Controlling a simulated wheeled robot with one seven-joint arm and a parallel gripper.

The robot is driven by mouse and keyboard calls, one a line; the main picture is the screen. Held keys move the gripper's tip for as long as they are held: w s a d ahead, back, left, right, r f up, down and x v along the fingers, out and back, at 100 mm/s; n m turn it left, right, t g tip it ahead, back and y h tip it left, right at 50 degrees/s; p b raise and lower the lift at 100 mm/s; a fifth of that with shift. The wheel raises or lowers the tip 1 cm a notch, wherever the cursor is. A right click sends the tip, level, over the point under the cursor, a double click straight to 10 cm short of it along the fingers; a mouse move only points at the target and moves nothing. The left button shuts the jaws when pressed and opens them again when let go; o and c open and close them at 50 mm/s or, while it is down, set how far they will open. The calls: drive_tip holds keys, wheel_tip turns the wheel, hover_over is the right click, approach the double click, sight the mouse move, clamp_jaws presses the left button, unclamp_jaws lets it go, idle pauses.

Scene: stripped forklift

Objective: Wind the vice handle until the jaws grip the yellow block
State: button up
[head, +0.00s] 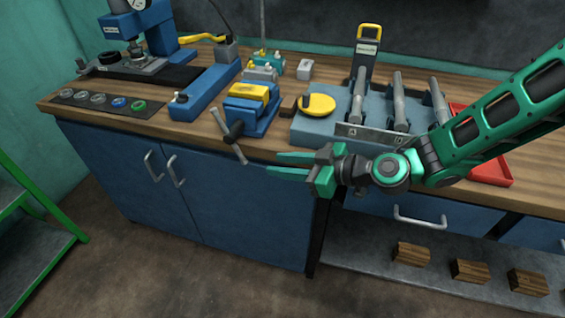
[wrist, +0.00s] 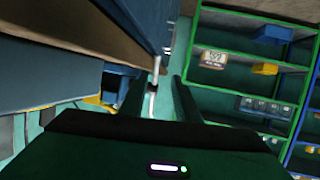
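The blue vice (head: 262,122) stands at the bench's front edge, left of centre in the head view. The yellow block (head: 250,91) sits at the top of the vice; I cannot tell whether both jaws touch it.
A red tray (head: 492,170) lies behind my arm. Blue cabinet doors (head: 190,190) are below. Green shelving (wrist: 240,55) shows in the wrist view.

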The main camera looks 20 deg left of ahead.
sight(241, 154)
drive_tip(key=shift+c, duration=0.6)
drive_tip(key=c, duration=0.5)
drive_tip(key=shift+n, duration=0.4)
clamp_jaws()
drive_tip(key=d+r+n, duration=0.3)
drive_tip(key=r+n, duration=0.1)
drive_tip(key=n, duration=1.3)
drive_tip(key=x, duration=1.4)
drive_tip(key=shift+w+d+f, duration=0.1)
drive_tip(key=shift+d+f, duration=0.05)
drive_tip(key=shift+f, duration=0.15)
